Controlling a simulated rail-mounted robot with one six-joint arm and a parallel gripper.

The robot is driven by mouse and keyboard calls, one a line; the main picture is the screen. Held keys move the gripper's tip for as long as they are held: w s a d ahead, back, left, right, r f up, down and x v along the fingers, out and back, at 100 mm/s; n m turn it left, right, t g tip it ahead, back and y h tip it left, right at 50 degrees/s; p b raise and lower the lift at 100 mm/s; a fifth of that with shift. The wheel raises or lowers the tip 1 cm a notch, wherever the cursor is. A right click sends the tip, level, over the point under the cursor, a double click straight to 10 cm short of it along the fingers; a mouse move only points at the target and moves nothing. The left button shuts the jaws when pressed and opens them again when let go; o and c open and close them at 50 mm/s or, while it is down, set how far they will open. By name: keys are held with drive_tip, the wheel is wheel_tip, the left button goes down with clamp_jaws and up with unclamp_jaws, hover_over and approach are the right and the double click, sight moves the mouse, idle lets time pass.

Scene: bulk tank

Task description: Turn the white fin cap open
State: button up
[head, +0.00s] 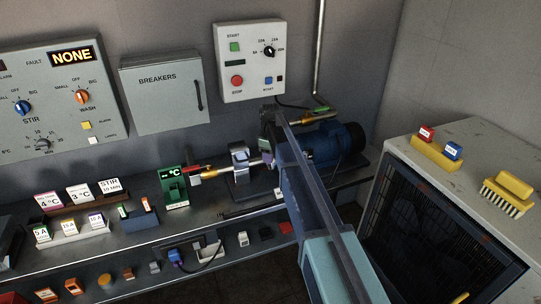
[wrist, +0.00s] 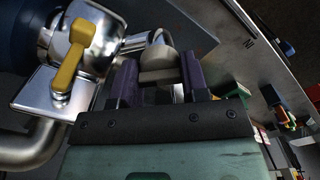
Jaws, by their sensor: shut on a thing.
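The white fin cap (wrist: 158,62) shows in the wrist view as a pale, rounded piece between the two dark purple fingers of my gripper (wrist: 158,72). The fingers are on either side of it and shut on it. Its lower part and seat are hidden, so I cannot tell how far it is turned. In the head view my gripper (head: 267,130) is at the pump assembly on the bench, and I cannot make out the cap there.
A yellow lever handle (wrist: 73,57) on a shiny metal fitting stands close left of my gripper in the wrist view. The blue pump motor (head: 335,143) is to the right in the head view. A control box (head: 250,85) hangs on the wall behind.

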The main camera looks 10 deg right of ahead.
drive_tip(key=m, duration=0.4)
drive_tip(key=shift+m, duration=0.3)
drive_tip(key=m, duration=0.4)
drive_tip(key=shift+m, duration=0.3)
drive_tip(key=o, duration=0.9)
wheel_tip(320, 180, up, 11)
drive_tip(key=p, duration=1)
drive_tip(key=shift+f+p, duration=0.15)
drive_tip(key=shift+p, duration=0.25)
